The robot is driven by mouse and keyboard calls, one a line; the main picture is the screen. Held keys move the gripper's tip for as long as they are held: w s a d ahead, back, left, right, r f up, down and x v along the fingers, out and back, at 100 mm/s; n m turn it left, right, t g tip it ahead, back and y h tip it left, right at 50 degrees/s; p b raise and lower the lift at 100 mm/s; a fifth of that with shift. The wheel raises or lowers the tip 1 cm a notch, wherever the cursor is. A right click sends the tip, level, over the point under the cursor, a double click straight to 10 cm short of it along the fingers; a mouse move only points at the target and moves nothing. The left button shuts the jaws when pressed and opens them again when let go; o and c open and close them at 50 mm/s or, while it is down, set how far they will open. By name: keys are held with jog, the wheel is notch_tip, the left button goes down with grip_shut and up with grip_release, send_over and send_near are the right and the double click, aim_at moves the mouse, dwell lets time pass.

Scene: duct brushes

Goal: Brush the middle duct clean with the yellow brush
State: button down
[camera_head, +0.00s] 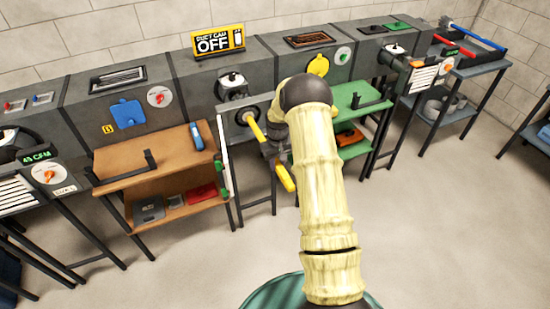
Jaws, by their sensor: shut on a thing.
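The yellow brush (286,178) slants across the middle of the view, with its thick yellow handle end low and a thinner yellow length toward the duct. My gripper (272,150) is shut on it between these two parts. The brush's far end meets the round port (247,116) low on the front of the middle duct (205,85). The bristles do not show, and I cannot tell how deep the far end sits. A "DUCT CAP OFF" sign (218,41) stands on top of this duct. My arm hides part of the duct's right side.
A brown shelf (115,165) stands left of the brush, with a blue item (196,136) on top. A green shelf (355,120) stands to the right. A rack with blue and red brushes (465,50) is at the far right. The floor in front is clear.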

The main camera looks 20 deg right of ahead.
aim_at(283, 172)
jog(key=shift+s+d, duration=0.1)
jog(key=shift+s, duration=2.4)
jog(key=shift+w, duration=0.15)
jog(key=shift+w+a+b, duration=0.2)
jog(key=shift+w+b, duration=0.15)
jog(key=shift+w, duration=4.3)
jog(key=shift+w+a+f+b, duration=0.1)
jog(key=shift+w+b, duration=0.8)
jog(key=shift+w, duration=2.75)
